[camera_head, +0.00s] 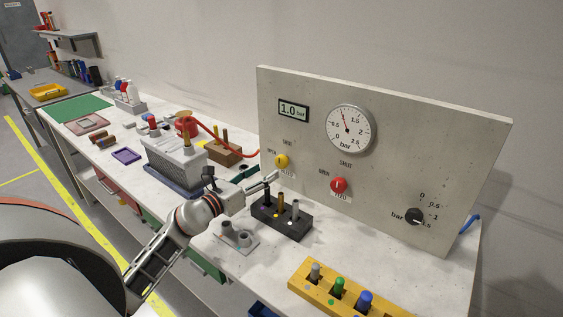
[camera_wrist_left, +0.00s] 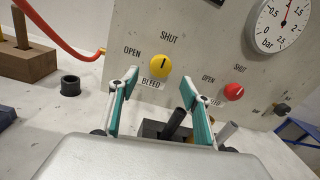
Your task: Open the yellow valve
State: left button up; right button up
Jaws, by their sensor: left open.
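The yellow valve (camera_head: 282,160) is a round knob on the left part of the upright grey panel (camera_head: 300,190). In the left wrist view the yellow valve (camera_wrist_left: 160,65) has a dark mark pointing up, toward the word SHUT. OPEN is printed to its left and BLEED below it. My left gripper (camera_head: 273,178) is in front of the panel, just below the valve. Its teal-padded fingers (camera_wrist_left: 160,82) are spread and empty, with the knob showing beyond the gap between their tips. I see no contact with the knob. My right gripper is not in view.
A red knob (camera_head: 339,185) and a gauge (camera_head: 350,129) are to the right on the panel. A black block with upright pegs (camera_head: 282,219) stands under my left gripper. A red hose (camera_wrist_left: 58,32) runs in from the left. A yellow rack (camera_head: 330,292) is at front.

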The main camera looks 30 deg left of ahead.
aim_at(279, 163)
pick_arm(q)
jog(key=shift+w+d, duration=0.15)
jog(key=shift+w, duration=0.95)
jog(key=shift+w+d, duration=0.2)
jog(key=shift+w, duration=0.95)
jog(key=shift+w+d, duration=0.15)
jog(key=shift+w, duration=0.95)
jog(key=c, duration=1.1)
